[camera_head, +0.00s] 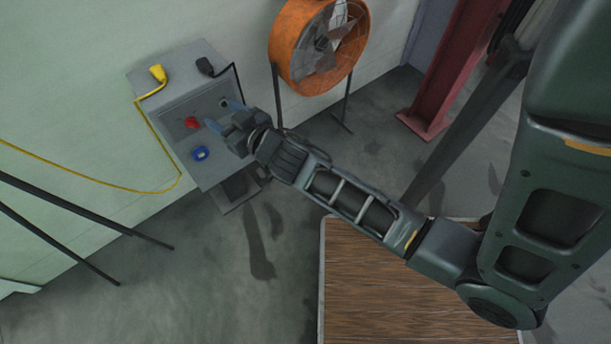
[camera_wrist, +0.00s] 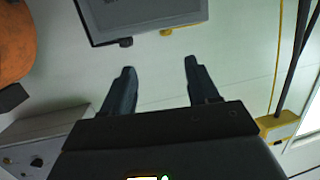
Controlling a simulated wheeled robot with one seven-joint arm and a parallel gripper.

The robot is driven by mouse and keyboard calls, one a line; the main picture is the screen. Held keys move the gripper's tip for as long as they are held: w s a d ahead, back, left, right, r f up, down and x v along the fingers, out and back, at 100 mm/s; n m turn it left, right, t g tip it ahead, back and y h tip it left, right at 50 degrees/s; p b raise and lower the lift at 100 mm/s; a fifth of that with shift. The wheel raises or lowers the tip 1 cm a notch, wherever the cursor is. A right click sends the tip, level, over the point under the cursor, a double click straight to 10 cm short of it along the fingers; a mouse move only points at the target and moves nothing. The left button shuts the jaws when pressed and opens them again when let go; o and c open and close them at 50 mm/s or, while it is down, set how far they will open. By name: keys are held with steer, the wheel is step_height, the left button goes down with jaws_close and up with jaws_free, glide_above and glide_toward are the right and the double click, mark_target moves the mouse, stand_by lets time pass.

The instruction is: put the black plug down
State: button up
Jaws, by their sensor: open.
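The black plug (camera_head: 205,66) lies on the top ledge of a grey control box (camera_head: 172,103) by the wall, its black cable running down the box's right side. My gripper (camera_head: 223,113) is open and shows no object between its fingers. It is in front of the box's face, below the plug and apart from it. In the wrist view my two fingers (camera_wrist: 159,68) are spread with only pale wall between them. A small dark piece at the edge of a grey panel there may be the plug, but I cannot tell.
A yellow plug (camera_head: 157,73) with a yellow cable lies left of the black plug. The box face has a red knob (camera_head: 192,122) and a blue part (camera_head: 200,153). An orange fan (camera_head: 318,42) stands at the right. A wooden surface (camera_head: 410,290) is below my arm.

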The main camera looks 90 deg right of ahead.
steer(key=s+a+n+t+y, duration=0.1)
steer(key=s+a+n+y, duration=0.2)
steer(key=a, duration=0.7)
steer(key=s+a+r+n+t+y, duration=0.1)
steer(key=s+a+r+n+y, duration=0.3)
steer(key=s+a+r, duration=0.9)
steer(key=s+a+y, duration=0.1)
steer(key=s+y, duration=0.2)
steer(key=shift+a+r+n+t, duration=0.2)
steer(key=shift+r+n+t, duration=0.1)
steer(key=shift+r+n, duration=0.1)
